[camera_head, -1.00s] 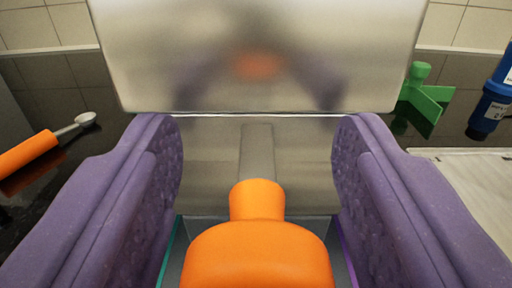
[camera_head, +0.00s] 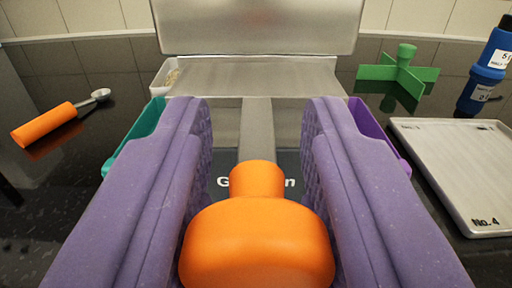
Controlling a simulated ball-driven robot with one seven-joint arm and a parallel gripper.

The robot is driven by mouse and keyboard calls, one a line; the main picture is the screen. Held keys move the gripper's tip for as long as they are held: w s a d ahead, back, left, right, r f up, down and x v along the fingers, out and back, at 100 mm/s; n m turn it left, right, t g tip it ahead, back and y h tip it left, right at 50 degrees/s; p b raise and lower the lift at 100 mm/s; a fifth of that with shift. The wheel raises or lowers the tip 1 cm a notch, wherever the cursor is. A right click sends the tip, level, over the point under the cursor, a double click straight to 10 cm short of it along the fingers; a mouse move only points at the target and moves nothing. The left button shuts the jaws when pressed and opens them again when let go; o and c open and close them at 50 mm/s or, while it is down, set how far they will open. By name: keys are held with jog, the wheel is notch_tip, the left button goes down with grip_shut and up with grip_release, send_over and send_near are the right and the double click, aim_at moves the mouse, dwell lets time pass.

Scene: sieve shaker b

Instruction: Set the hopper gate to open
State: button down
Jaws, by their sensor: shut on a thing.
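The hopper gate is a flat grey metal strip (camera_head: 256,130) with an orange handle knob (camera_head: 256,240) at its near end. The strip runs from under the hopper's steel body (camera_head: 255,75) toward me. My gripper (camera_head: 257,125) has purple padded fingers on both sides of the knob and is shut on it. A dark label (camera_head: 222,183) lies under the handle; it starts with "G" and ends with "n", and the knob hides the middle. Teal (camera_head: 138,138) and purple (camera_head: 378,128) bins show partly behind the fingers.
An orange-handled scoop (camera_head: 55,122) lies at left on the dark counter. At right are a green cross-shaped piece (camera_head: 398,72), a blue bottle (camera_head: 485,75) and a pale tray marked "No. 4" (camera_head: 462,175).

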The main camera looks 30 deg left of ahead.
jog(key=shift+s+f, duration=0.1)
jog(key=c, duration=0.8)
grip_release()
jog(key=shift+d, duration=0.1)
jog(key=shift+s, duration=0.15)
jog(key=p+v, duration=0.2)
jog(key=v, duration=0.5)
jog(key=shift+s+d, duration=0.1)
jog(key=shift+d, duration=0.05)
jog(key=shift+s, duration=0.15)
jog(key=shift+s+d, duration=0.1)
